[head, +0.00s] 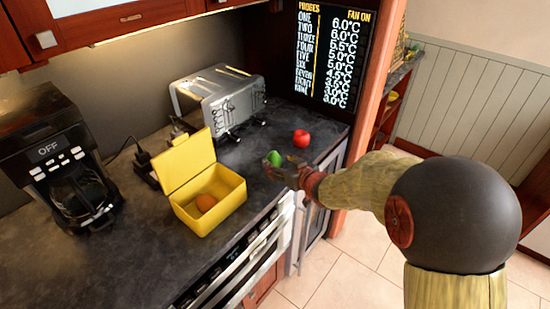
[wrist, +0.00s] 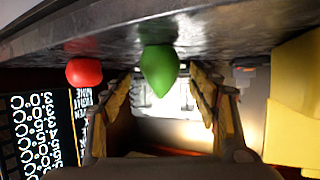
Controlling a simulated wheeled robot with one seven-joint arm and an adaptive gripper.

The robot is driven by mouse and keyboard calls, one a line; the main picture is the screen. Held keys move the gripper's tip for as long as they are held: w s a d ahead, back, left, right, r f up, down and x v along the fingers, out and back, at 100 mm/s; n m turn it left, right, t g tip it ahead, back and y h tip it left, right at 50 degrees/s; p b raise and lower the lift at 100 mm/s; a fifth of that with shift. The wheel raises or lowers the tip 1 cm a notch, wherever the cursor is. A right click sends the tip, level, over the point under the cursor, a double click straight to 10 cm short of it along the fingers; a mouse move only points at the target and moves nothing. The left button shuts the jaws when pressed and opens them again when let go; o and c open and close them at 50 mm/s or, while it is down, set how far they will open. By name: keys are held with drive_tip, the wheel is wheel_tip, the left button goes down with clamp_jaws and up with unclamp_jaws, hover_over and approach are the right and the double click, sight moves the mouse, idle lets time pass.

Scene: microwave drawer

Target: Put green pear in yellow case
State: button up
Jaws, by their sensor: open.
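The green pear (head: 274,157) stands on the dark counter, right of the yellow case (head: 226,211). The case has its lid raised and a brown-orange round item (head: 206,203) inside. My gripper (head: 281,164) is at the pear, low over the counter. In the wrist view, which is upside down, the pear (wrist: 160,72) appears between the two spread fingers of my gripper (wrist: 160,88), with a gap on each side. How deep the pear sits between the fingertips is hard to tell. Part of the yellow case (wrist: 295,100) shows at the right of the wrist view.
A red apple-like fruit (head: 301,138) stands behind and right of the pear and also shows in the wrist view (wrist: 84,72). A silver toaster (head: 218,98) is at the back, and a black coffee maker (head: 62,165) stands left. Bare counter lies between pear and case.

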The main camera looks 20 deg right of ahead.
drive_tip(key=s+d+r+m+g+h+p, duration=0.1)
drive_tip(key=s+d+r+h, duration=0.15)
drive_tip(key=s+r, duration=0.4)
drive_tip(key=s+d+r+m+g+h+p, duration=0.1)
drive_tip(key=s+d+r+h, duration=0.15)
drive_tip(key=s+r, duration=0.4)
drive_tip(key=s+a+g+y, duration=0.1)
drive_tip(key=s+a+g, duration=0.1)
drive_tip(key=s, duration=1)
drive_tip(key=s+a+g+y, duration=0.1)
drive_tip(key=s+a+g, duration=0.2)
drive_tip(key=s, duration=0.8)
drive_tip(key=shift+s+a+r+m, duration=0.3)
drive_tip(key=shift+s+a+r, duration=0.1)
drive_tip(key=shift+a, duration=0.2)
drive_tip(key=shift+o, duration=0.3)
